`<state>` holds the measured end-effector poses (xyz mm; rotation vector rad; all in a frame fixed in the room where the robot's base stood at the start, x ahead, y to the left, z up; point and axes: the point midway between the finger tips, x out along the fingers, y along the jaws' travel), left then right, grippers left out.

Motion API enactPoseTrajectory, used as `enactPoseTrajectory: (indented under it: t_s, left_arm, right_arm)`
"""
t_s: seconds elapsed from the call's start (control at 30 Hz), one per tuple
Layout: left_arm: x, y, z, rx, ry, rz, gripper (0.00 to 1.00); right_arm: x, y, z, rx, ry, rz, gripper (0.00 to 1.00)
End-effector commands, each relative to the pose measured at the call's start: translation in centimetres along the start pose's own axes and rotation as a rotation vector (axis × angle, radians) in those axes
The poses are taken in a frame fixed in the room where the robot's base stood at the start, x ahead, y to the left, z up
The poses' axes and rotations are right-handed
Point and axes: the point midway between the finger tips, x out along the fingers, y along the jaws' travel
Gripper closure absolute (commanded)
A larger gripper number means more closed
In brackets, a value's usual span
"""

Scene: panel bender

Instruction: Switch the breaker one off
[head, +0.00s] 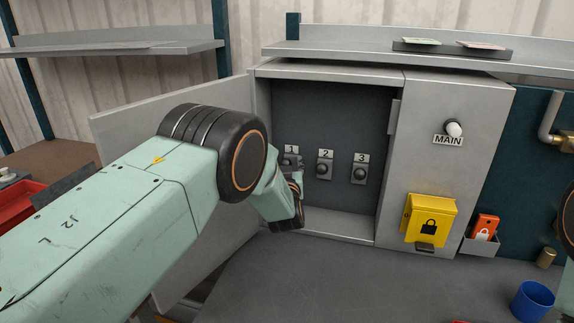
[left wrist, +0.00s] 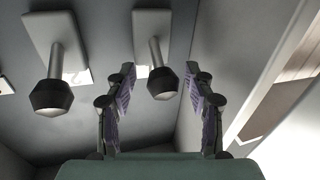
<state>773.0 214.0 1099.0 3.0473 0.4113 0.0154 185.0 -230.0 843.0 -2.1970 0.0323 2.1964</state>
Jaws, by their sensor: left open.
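Breaker one (head: 290,161), under the label 1, is at the left inside the open grey cabinet (head: 325,75). My left gripper (head: 297,178) is in front of it and partly covers it in the head view. In the left wrist view the black-tipped lever of breaker one (left wrist: 162,84) shows between the two fingers of the open left gripper (left wrist: 160,76). There is a gap on both sides, with no visible contact. My right gripper is not in view.
Breaker two (head: 325,166) and breaker three (head: 359,170) stand to the right of breaker one. The cabinet door (head: 125,125) is open to the left.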

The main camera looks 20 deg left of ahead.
Motion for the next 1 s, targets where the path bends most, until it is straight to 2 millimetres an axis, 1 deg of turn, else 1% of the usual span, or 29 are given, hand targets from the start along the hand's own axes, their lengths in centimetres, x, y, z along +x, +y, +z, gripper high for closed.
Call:
enactPoseTrajectory:
  t_s: [0.17,0.2,0.8,1.0]
  left_arm:
    - [0.08,-0.05,0.03,0.0,0.0,-0.001,0.46]
    - [0.08,-0.05,0.03,0.0,0.0,-0.001,0.48]
    - [0.05,0.02,-0.01,0.0,0.0,0.0,0.99]
    - [0.06,-0.03,-0.02,0.0,0.001,-0.001,1.0]
  right_arm:
    - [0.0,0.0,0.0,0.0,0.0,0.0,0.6]
    - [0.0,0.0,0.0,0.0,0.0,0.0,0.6]
    - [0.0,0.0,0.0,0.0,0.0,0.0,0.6]
    - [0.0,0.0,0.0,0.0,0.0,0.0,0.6]
